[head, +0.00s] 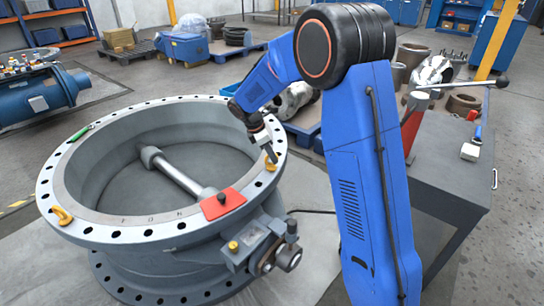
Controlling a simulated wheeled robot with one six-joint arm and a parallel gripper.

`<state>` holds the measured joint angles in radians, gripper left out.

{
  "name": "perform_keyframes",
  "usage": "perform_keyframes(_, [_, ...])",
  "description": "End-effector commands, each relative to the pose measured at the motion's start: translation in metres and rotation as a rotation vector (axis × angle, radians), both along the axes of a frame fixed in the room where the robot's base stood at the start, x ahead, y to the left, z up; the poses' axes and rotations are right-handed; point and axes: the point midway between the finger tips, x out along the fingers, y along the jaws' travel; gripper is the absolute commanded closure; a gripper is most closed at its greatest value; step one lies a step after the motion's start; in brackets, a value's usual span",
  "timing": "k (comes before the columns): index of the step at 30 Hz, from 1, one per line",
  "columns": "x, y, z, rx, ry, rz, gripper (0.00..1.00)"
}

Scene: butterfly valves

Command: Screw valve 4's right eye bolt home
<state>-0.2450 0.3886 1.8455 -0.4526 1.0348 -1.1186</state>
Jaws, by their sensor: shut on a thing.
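A large grey butterfly valve (130,232) lies with its bolt-holed flange facing up. No number on it is readable to me. The right eye bolt (271,166), orange-yellow, stands at the right side of the flange. My gripper (269,152) points down at this eye bolt from above and is shut on it; the fingers partly cover it. How far its thread sits in the flange is hidden. A second, yellow eye bolt (62,214) stands on the left side of the flange.
A red pad (222,203) lies on the flange's front right, and a green-handled tool (79,134) on its far left. An actuator (262,244) juts from the valve's front right. A grey workbench (448,160) with tools stands at right.

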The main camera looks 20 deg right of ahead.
Motion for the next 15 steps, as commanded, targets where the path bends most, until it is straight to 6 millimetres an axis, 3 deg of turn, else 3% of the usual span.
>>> perform_keyframes(15, [-0.0002,-0.0002,0.0002,0.001,0.000,-0.491,1.00])
